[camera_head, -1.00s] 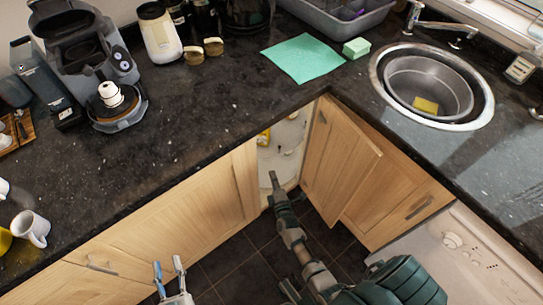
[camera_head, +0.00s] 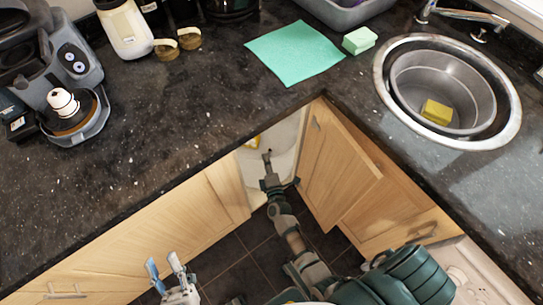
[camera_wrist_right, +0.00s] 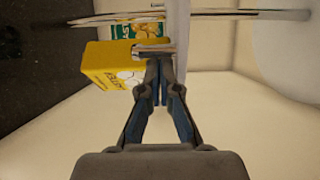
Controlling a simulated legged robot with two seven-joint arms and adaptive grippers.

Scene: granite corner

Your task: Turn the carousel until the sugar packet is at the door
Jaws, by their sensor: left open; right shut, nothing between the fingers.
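My right gripper (camera_head: 266,158) is shut and empty, reaching into the open corner cupboard. In the right wrist view its closed fingers (camera_wrist_right: 157,68) are at a small metal piece beside the white carousel shelf (camera_wrist_right: 180,45); I cannot tell whether they touch. A yellow box (camera_wrist_right: 112,66) is just left of the fingertips, with a green-and-yellow packet (camera_wrist_right: 135,31) behind it. I cannot read either clearly as sugar. In the head view, the white shelf (camera_head: 283,166) and a bit of yellow show in the opening. My left gripper (camera_head: 164,270) is open and empty, low in front of the left cupboards.
The folded wooden door (camera_head: 335,170) stands open right of the opening. The dark worktop (camera_head: 190,110) overhangs it, with a coffee machine (camera_head: 70,75), teal cloth (camera_head: 295,52) and sink (camera_head: 445,90) on top. Free room is over the dark floor tiles (camera_head: 245,275).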

